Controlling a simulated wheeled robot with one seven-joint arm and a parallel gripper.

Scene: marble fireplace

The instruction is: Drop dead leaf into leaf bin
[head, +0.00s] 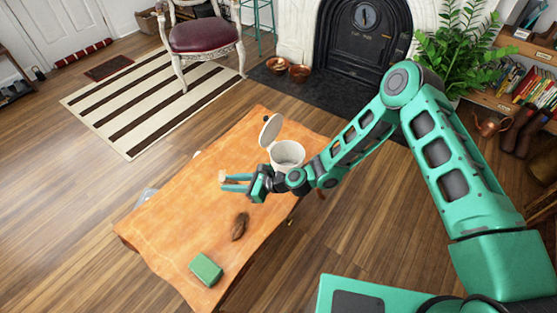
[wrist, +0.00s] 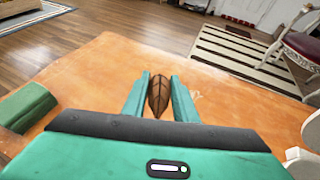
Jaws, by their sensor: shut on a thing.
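There only a small tan bit shows at the fingertips. The leaf bin (head: 287,160), a white round pot with its lid (head: 270,130) tilted open, stands on the table just right of and beyond my gripper. The lid's edge shows in the wrist view (wrist: 313,130).
The orange table (head: 170,225) also bears a green block (head: 206,269) at its near end and a dark brown oval thing (head: 240,226), whose nature I cannot tell. A chair (head: 200,38) and striped rug (head: 150,95) lie beyond. The table's left half is mostly clear.

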